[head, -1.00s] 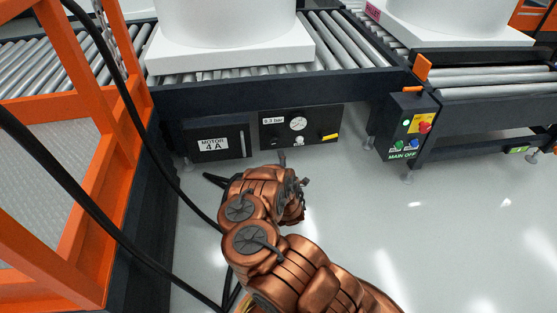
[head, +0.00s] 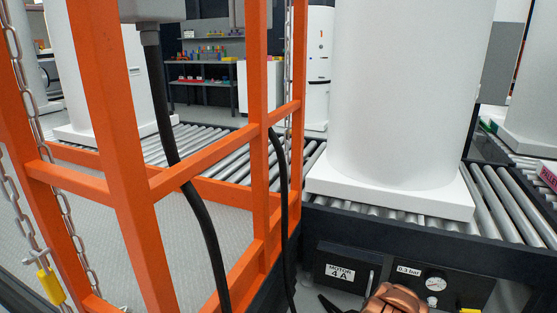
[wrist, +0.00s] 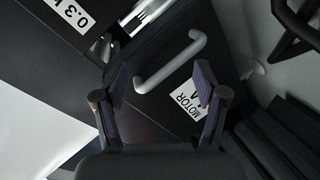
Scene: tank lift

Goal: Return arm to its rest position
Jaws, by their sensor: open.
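In the wrist view my gripper (wrist: 160,92) is open, its two dark fingers with purple pads spread apart and nothing between them. Beyond the fingers is a grey bar handle (wrist: 170,62) on the dark motor panel, with a "MOTOR 4A" label (wrist: 187,107) beside it. I cannot tell how far the fingers are from the handle. In the head view a copper part of my arm (head: 395,299) shows at the bottom edge. My gripper is out of sight there. The same motor panel (head: 348,270) is at the lower middle.
A gauge panel (head: 440,284) marked 0.3 bar is right of the motor panel. Above, a large white tank (head: 405,90) stands on a roller conveyor (head: 505,205). An orange frame (head: 115,120) with hanging chains and black hoses fills the left. Shelves (head: 205,90) stand far back.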

